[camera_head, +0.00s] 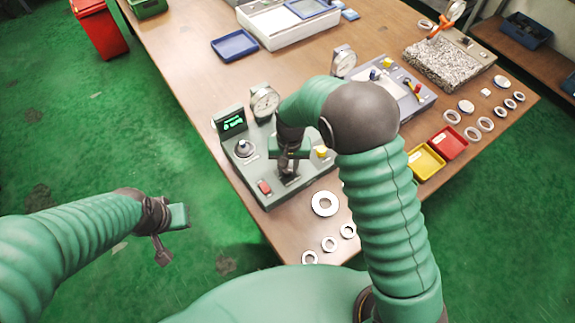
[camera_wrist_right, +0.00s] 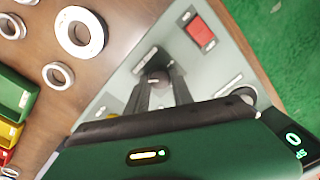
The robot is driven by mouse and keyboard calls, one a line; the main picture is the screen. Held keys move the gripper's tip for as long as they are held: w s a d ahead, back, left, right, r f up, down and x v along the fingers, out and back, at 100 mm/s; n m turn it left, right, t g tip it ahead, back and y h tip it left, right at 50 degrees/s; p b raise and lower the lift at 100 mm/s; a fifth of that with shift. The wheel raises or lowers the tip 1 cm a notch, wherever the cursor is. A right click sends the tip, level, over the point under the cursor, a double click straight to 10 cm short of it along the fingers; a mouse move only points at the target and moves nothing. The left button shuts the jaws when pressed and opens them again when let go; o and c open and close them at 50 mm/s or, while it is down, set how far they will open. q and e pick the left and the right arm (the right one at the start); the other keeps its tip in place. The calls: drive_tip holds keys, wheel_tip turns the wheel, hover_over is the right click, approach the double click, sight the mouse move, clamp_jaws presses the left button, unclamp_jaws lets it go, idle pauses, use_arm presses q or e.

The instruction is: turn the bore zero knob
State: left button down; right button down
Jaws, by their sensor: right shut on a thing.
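A grey-green gauge console (camera_head: 268,195) stands at the table's near left edge, with a small lit display (camera_head: 232,123) and a dial gauge (camera_head: 265,102). My right gripper (camera_head: 289,172) points down at its front part. In the right wrist view the fingers (camera_wrist_right: 160,85) are shut on a dark round knob (camera_wrist_right: 158,76), partly hidden between the fingertips. Its label is too small to read. A second, silver knob (camera_head: 244,148) sits below the display, apart from the gripper. My left gripper (camera_head: 174,236) is open and empty, over the floor left of the table.
A red rocker switch (camera_head: 264,187) is on the console near the right gripper. Loose metal rings, including a large one (camera_head: 325,203), lie on the table to the right. Yellow (camera_head: 426,163) and red (camera_head: 449,142) trays stand farther right.

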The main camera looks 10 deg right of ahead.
drive_tip(key=shift+n, duration=0.3)
drive_tip(key=n+p, duration=0.1)
drive_tip(key=n, duration=0.2)
drive_tip(key=shift+r, duration=0.1)
drive_tip(key=shift+w+a+n+p, duration=0.1)
drive_tip(key=shift+n+p, duration=0.5)
drive_tip(key=shift+n, duration=1.4)
drive_tip(key=c, duration=1.1)
unclamp_jaws()
